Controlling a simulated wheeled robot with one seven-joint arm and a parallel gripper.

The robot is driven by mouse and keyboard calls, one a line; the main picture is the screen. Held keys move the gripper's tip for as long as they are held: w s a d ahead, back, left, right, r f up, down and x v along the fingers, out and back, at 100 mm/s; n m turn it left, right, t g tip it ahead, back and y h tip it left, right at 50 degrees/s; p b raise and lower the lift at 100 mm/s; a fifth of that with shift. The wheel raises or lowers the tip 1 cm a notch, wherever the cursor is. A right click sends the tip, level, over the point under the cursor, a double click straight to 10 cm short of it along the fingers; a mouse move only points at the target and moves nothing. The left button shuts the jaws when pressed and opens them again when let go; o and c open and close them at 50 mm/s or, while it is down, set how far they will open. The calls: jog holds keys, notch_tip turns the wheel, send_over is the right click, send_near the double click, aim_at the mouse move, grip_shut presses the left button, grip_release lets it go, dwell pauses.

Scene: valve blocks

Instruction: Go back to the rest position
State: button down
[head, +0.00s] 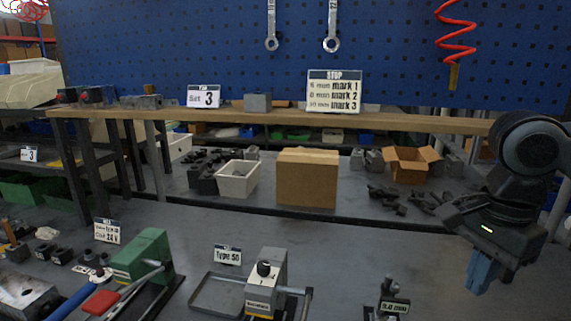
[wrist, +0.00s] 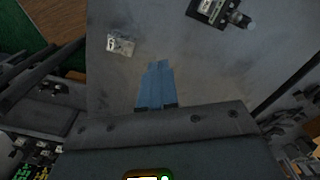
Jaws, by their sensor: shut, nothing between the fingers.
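My gripper (head: 480,274) is at the right side of the head view, with its blue fingers pointing down above the grey bench. In the wrist view the two blue fingers (wrist: 157,84) lie side by side, shut, with nothing between them. The gripper hangs in the air, apart from the objects on the bench. A small dark block with a label (head: 394,304) stands to its lower left in the head view. A grey valve block with a black knob (head: 264,282) stands farther left, next to a shallow grey tray (head: 216,294).
A cardboard box (head: 307,178), a white bin (head: 237,180) and an open carton (head: 408,164) sit on the lower shelf. A wooden shelf (head: 400,121) crosses behind. The bench between the valve block and my gripper is mostly clear.

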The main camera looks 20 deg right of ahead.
jog(key=w+a+r+n+t+y, duration=0.25)
jog(key=w+a, duration=0.25)
jog(key=a, duration=0.4)
jog(key=w+a+r+n+t+y, duration=0.25)
jog(key=w+a+y, duration=0.2)
jog(key=a, duration=0.45)
jog(key=w+a+r+n+t+y, duration=0.1)
jog(key=w+a+r+t+y, duration=0.1)
jog(key=a+r+t+y, duration=0.25)
jog(key=w+a+r+n+t+y, duration=0.1)
jog(key=w+a+r+t, duration=0.1)
jog(key=a+r+t, duration=0.45)
jog(key=s+d+f+m+t+h, duration=0.1)
jog(key=s+d+f+h, duration=0.1)
jog(key=s+f+h, duration=0.7)
jog(key=s+d+f+t+h, duration=0.1)
jog(key=s+f+h, duration=0.35)
jog(key=f, duration=0.85)
jog(key=s+d+f+n+g+y, duration=0.1)
jog(key=s+d+f+n+g, duration=0.15)
jog(key=s+n, duration=0.65)
jog(key=s+d+f+n+g, duration=0.1)
jog(key=s+d+f+n, duration=0.2)
jog(key=s, duration=1.2)
notch_tip(320, 180, down, 9)
jog(key=d+b, duration=0.1)
jog(key=b, duration=0.9)
jog(key=shift+s+d+n, duration=0.15)
jog(key=shift+d+n, duration=0.15)
jog(key=shift+n, duration=0.1)
